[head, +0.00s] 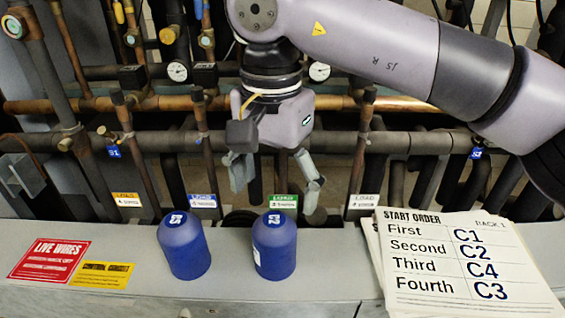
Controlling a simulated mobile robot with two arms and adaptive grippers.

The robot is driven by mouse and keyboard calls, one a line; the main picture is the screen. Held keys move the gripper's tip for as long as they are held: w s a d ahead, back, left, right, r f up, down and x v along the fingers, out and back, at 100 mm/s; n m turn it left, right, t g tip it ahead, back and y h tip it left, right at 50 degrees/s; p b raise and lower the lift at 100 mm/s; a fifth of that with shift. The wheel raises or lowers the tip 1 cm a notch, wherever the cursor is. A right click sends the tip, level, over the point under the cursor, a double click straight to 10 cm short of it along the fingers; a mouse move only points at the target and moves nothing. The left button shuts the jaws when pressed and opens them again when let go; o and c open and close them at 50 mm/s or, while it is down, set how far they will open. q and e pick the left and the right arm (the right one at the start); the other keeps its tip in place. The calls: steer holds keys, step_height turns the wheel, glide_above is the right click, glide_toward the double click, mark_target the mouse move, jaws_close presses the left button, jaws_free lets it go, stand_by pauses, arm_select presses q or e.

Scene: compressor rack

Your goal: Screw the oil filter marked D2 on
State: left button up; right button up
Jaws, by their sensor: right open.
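Two blue cylindrical oil filters stand upright on the grey ledge in the head view. The right one (274,252) has a mark on its top that looks like D2, though it is small. The left one (186,252) has a mark I cannot read surely. My right gripper (275,192) comes down from above, with its fingers spread and nothing between them. It shows just above and behind the right filter in the picture, apart from it as far as I can tell. My left gripper is not in view.
A start order sheet (450,255) lies on a paper stack at the right of the ledge (340,268). Red (50,259) and yellow (101,275) warning labels are at the left. Copper and dark pipes (380,143), gauges and small tags fill the space behind.

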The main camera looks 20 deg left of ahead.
mark_target(274, 219)
steer(key=shift+s+f+b, duration=0.2)
steer(key=shift+f+b, duration=0.3)
steer(key=shift+f, duration=0.1)
steer(key=shift+s+f+b, duration=0.2)
steer(key=shift+f+b, duration=0.25)
steer(key=shift+f, duration=0.1)
steer(key=f+b, duration=0.1)
steer(key=f, duration=0.1)
steer(key=f+b, duration=0.3)
steer(key=f, duration=0.1)
steer(key=shift+w, duration=0.25)
steer(key=shift+f+b, duration=0.2)
steer(key=shift+b, duration=0.15)
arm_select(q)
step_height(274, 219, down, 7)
arm_select(e)
steer(key=shift+f, duration=0.1)
steer(key=c, duration=1.1)
steer(key=shift+o, duration=0.2)
steer(key=shift+r+p, duration=2.4)
steer(key=shift+r, duration=0.75)
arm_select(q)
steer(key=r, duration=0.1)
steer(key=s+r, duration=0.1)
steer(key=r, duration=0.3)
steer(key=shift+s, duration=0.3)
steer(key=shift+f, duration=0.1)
arm_select(e)
steer(key=shift+f, duration=0.15)
